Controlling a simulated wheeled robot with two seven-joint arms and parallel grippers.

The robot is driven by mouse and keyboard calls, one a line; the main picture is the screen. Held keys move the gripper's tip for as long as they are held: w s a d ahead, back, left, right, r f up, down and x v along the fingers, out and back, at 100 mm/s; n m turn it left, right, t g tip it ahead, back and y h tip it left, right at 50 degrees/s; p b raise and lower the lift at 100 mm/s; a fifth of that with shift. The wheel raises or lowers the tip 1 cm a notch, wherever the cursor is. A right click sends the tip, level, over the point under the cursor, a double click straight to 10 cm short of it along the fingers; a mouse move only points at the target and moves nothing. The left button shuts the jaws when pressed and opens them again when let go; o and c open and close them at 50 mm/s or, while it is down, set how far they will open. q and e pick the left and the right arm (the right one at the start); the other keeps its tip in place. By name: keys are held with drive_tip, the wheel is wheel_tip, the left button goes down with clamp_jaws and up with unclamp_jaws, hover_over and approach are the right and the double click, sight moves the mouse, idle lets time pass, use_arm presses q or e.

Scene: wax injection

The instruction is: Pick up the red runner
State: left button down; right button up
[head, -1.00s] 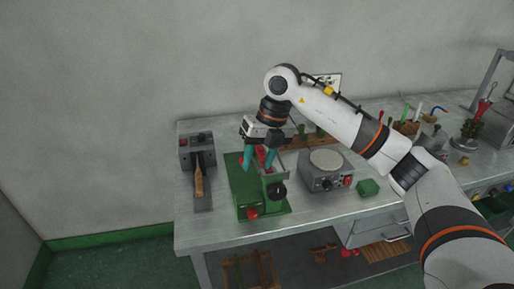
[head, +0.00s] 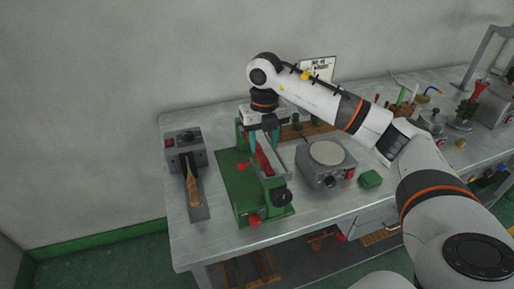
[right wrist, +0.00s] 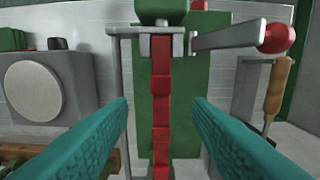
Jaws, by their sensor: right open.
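The red runner (head: 264,160) is a narrow red strip lying along the green injection press (head: 235,188) in the head view. In the right wrist view the red runner (right wrist: 161,110) runs up the middle as a segmented bar, its far end in a grey metal frame. My right gripper (head: 264,143) is over the back part of the press, pointing down. Its teal fingers (right wrist: 160,130) are open, one on each side of the runner, with visible gaps; I cannot tell their exact height. My left gripper is not in view.
A grey hot plate (head: 326,168) stands right of the press, with a small green block (head: 370,179) beside it. A grey heater unit with a wooden-handled tool (head: 193,188) is to the left. A wooden rack (head: 308,130) stands behind.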

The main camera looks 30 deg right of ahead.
sight(263, 158)
wheel_tip(263, 158, down, 5)
drive_tip(key=shift+w+r+p, duration=0.1)
drive_tip(key=shift+p, duration=0.9)
drive_tip(key=shift+f, duration=0.3)
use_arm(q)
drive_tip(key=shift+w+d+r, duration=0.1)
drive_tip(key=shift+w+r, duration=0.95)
use_arm(e)
drive_tip(key=shift+c, duration=1)
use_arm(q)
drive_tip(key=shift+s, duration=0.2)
use_arm(e)
clamp_jaws()
